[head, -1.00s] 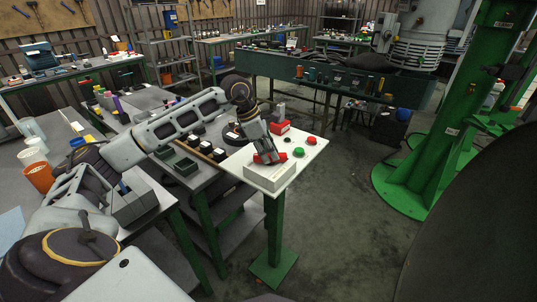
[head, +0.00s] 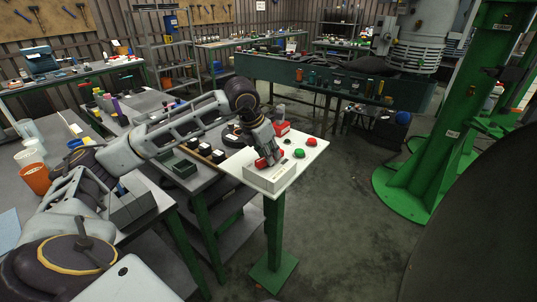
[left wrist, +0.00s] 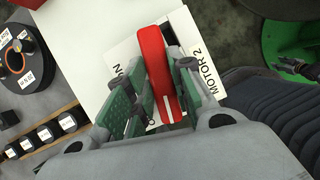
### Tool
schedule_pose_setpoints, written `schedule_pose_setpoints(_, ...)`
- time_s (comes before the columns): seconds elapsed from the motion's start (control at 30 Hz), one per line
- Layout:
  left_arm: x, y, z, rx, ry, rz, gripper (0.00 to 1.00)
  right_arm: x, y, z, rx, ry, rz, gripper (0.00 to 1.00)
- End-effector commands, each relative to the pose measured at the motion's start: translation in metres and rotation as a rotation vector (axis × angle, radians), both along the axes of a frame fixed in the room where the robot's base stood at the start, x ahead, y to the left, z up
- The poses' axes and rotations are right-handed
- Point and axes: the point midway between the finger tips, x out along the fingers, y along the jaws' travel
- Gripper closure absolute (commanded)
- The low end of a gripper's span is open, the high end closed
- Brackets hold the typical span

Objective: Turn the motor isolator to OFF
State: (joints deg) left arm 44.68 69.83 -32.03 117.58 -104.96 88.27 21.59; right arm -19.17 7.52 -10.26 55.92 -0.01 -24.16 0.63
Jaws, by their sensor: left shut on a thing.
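The motor isolator is a pale box (head: 270,178) on the white top of a green pedestal, with a red handle (left wrist: 158,72). In the left wrist view, its white plate reads "MOTOR 2" to the right of the handle and "ON" to the left. Another marking is mostly hidden by the fingers. My left gripper (head: 267,160) reaches down onto the box. Its green-padded fingers (left wrist: 160,95) lie on both sides of the red handle and are shut on it.
A red button (head: 311,141) and a green button (head: 299,153) sit on the pedestal top (head: 290,165) right of the box. A red-based box (head: 281,128) stands behind. A grey bench with dark containers (head: 180,164) adjoins on the left. Open floor lies right.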

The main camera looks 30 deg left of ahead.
Motion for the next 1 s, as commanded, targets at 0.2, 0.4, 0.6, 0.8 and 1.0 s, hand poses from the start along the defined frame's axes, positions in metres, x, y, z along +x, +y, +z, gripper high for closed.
schedule_pose_setpoints(0.2,0.0004,-0.0009,0.0013,0.000,-0.004,0.116,1.00,0.0067,0.0030,0.0010,0.004,-0.007,-0.001,0.60)
schedule_pose_setpoints(0.4,0.0003,-0.0009,0.0008,0.001,-0.003,0.187,1.00,0.0109,0.0061,0.0026,0.007,-0.012,-0.002,0.60)
schedule_pose_setpoints(0.6,0.0001,-0.0009,0.0007,0.000,-0.001,0.218,1.00,0.0071,0.0063,0.0015,0.007,-0.005,-0.004,0.60)
schedule_pose_setpoints(0.8,0.0001,-0.0008,0.0008,0.000,-0.001,0.224,1.00,0.0048,0.0063,0.0011,0.006,-0.002,-0.004,0.60)
schedule_pose_setpoints(1.0,0.0001,-0.0007,0.0007,0.000,-0.001,0.224,0.76,0.0052,0.0063,0.0011,0.007,-0.004,-0.003,0.60)
